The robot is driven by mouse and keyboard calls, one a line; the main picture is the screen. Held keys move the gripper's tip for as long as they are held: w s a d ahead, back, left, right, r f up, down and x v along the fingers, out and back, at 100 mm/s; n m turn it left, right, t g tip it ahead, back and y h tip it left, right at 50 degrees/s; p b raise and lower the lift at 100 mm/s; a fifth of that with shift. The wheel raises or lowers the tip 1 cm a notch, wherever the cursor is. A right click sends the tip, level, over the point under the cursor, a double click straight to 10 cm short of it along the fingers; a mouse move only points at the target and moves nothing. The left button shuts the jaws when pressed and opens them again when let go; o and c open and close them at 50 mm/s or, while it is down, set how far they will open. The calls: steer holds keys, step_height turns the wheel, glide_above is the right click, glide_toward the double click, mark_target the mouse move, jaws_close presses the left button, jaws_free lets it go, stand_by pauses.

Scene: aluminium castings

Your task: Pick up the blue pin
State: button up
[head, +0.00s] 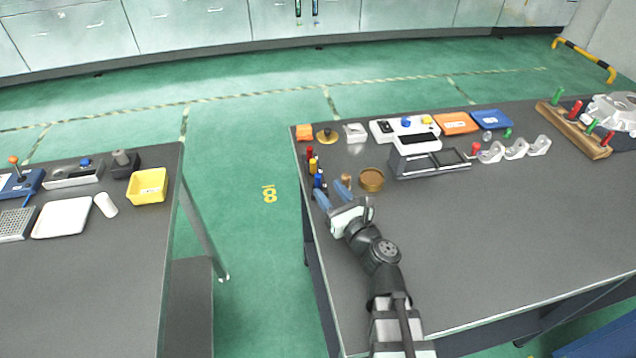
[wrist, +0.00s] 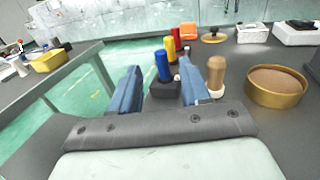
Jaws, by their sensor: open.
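The blue pin (wrist: 162,66) stands upright in a small black block (wrist: 165,88) in the wrist view. In the head view the blue pin (head: 318,181) is near the left edge of the right-hand table. My gripper (head: 331,192) is open and empty, low over the table, with its blue fingers pointing towards the row of pins. In the wrist view the pin shows between the two fingers of my gripper (wrist: 160,70), ahead of them. I cannot tell how far ahead it is.
A yellow pin (wrist: 169,47) and a red pin (wrist: 175,34) stand behind the blue one. A brown wooden peg (wrist: 216,72) stands close beside the right finger. A round brass dish (wrist: 275,88) lies further right. The table's left edge is close on the left.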

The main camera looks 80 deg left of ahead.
mark_target(320, 178)
steer(key=shift+x, duration=3.5)
jaws_close()
